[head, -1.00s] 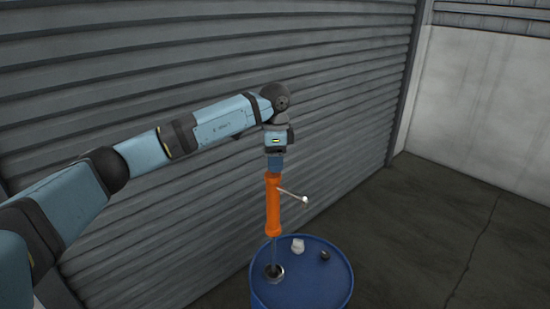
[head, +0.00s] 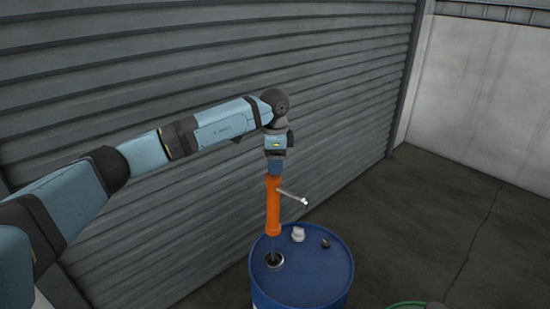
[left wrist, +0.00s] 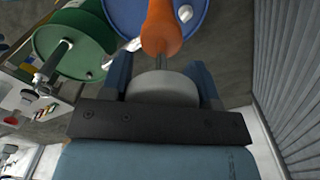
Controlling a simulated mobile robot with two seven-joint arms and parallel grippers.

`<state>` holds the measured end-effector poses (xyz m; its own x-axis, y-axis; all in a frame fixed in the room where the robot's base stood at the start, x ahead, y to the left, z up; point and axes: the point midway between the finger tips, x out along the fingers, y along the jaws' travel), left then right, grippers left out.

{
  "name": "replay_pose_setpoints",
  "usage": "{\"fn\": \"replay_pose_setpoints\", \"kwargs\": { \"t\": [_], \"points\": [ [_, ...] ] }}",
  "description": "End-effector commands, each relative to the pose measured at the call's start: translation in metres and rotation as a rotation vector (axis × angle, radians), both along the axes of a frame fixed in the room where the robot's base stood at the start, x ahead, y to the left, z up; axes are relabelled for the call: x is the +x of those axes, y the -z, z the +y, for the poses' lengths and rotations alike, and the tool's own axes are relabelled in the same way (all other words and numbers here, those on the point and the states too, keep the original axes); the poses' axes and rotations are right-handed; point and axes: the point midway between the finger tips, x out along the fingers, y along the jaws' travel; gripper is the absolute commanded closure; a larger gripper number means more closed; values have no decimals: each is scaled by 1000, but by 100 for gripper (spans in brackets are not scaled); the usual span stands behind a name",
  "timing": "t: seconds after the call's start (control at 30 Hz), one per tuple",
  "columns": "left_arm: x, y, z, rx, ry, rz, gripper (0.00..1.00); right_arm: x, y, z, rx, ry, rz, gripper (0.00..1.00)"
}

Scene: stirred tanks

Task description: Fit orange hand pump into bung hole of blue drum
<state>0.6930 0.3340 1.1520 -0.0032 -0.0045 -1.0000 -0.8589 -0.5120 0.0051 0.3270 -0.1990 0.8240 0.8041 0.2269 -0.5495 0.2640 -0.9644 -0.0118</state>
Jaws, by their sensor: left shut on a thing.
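The orange hand pump (head: 273,205) is upright in the head view, with a pale spout pointing right. My left gripper (head: 275,167) is shut on its top end from above. The pump's thin tube runs down to the bung hole (head: 274,261) at the left of the blue drum's (head: 310,284) lid, and its lower end appears to be inside it. The orange body stands above the lid with a gap. In the left wrist view, the fingers (left wrist: 162,85) flank a pale grey disc, with the orange body beyond it and the blue drum behind. My right gripper is not in view.
A white item (head: 298,234) and a small dark cap (head: 325,242) sit on the drum lid. A green drum (left wrist: 45,30) stands beside the blue one. A ribbed shutter wall (head: 200,60) rises close behind.

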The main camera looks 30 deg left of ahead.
Motion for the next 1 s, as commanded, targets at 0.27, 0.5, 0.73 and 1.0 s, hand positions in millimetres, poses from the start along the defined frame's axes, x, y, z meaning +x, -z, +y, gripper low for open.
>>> {"fn": "replay_pose_setpoints", "kwargs": {
  "t": [0.27, 0.5, 0.73, 1.0],
  "points": [
    [0, 16, 0, -1, 0, -3, 64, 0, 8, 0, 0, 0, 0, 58],
    [0, 21, 0, -1, 0, -3, 64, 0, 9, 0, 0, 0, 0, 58],
    [0, 21, 0, -1, 0, -3, 64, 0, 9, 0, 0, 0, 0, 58],
    [0, 32, 0, 0, 0, -1, 64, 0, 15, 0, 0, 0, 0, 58]
  ]
}}
